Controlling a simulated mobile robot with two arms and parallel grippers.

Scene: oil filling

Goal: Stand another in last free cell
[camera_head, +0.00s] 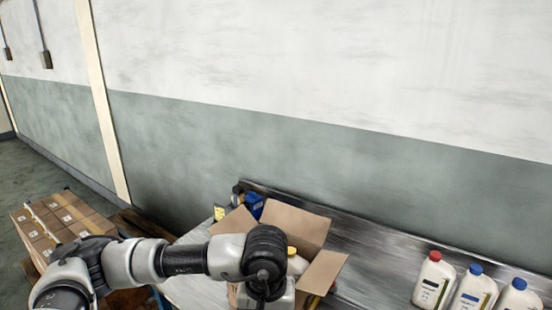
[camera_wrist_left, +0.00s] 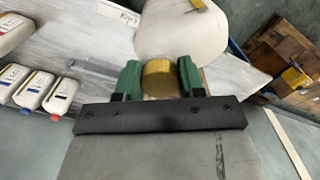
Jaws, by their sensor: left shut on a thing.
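My left gripper (camera_wrist_left: 158,82) is shut on the yellow cap (camera_wrist_left: 157,72) of a white bottle (camera_wrist_left: 185,32), its green fingers on either side. In the head view my left arm reaches over an open cardboard box (camera_head: 296,222) and its wrist hides much of the box's inside. A white bottle with a yellow cap (camera_head: 298,263) shows beside the wrist, within the box's outline. I cannot tell whether it is the held one or how deep it stands. The box's cells are hidden. My right gripper is in neither view.
White bottles with red (camera_head: 435,280), blue (camera_head: 473,290) and blue (camera_head: 518,297) caps stand on the metal bench (camera_head: 375,262) at right. A blue item (camera_head: 255,204) is behind the box. Stacked cartons (camera_head: 62,222) stand at left. The bench between box and bottles is clear.

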